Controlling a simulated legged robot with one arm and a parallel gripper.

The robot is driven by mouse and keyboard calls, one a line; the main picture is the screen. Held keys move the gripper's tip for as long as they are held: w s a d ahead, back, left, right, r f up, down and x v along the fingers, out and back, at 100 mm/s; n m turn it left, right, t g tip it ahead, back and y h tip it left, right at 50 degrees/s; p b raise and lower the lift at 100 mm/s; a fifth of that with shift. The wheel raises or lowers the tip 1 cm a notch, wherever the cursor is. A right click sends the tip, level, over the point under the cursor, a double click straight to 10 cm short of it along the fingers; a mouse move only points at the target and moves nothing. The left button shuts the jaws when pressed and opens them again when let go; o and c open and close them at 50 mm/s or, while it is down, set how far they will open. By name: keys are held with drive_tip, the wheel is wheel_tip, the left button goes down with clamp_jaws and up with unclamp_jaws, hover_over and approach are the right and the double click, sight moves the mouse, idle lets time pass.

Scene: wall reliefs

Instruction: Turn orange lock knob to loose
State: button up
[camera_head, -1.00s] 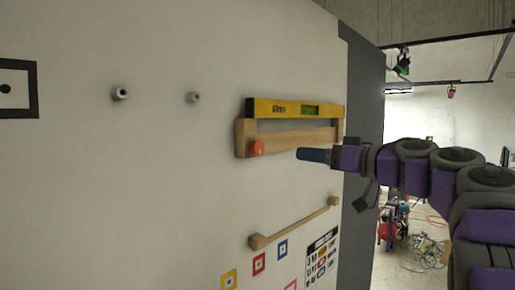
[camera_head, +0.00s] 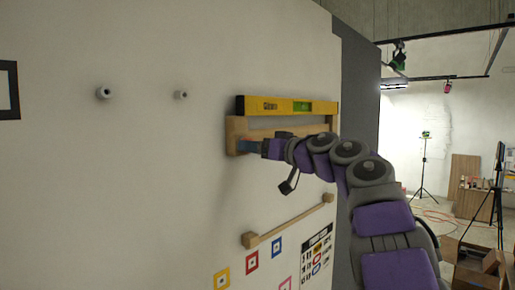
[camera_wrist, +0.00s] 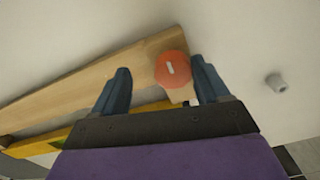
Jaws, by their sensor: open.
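The orange lock knob (camera_wrist: 171,69) is a round disc with a pale slot mark, on the end of a wooden bar (camera_wrist: 100,80) in the wrist view. My gripper (camera_wrist: 160,80) has its two blue fingers apart, one to each side of the knob; the right finger looks closer to it. I cannot tell whether either finger touches the knob. In the head view my gripper (camera_head: 249,146) is at the left end of the wooden frame (camera_head: 235,131) and hides the knob.
A yellow level (camera_head: 288,106) rests on top of the wooden frame. A lower wooden rail (camera_head: 290,222) is below my arm. Two white pegs (camera_head: 104,92) (camera_head: 181,95) stick out of the wall to the left. Coloured square markers (camera_head: 251,261) and a printed chart (camera_head: 316,255) are lower down.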

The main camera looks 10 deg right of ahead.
drive_tip(key=shift+a, duration=1.3)
drive_tip(key=shift+c, duration=1.4)
drive_tip(key=shift+w+d, duration=0.1)
drive_tip(key=shift+d, duration=0.4)
drive_tip(key=shift+c, duration=1.4)
drive_tip(key=c, duration=0.5)
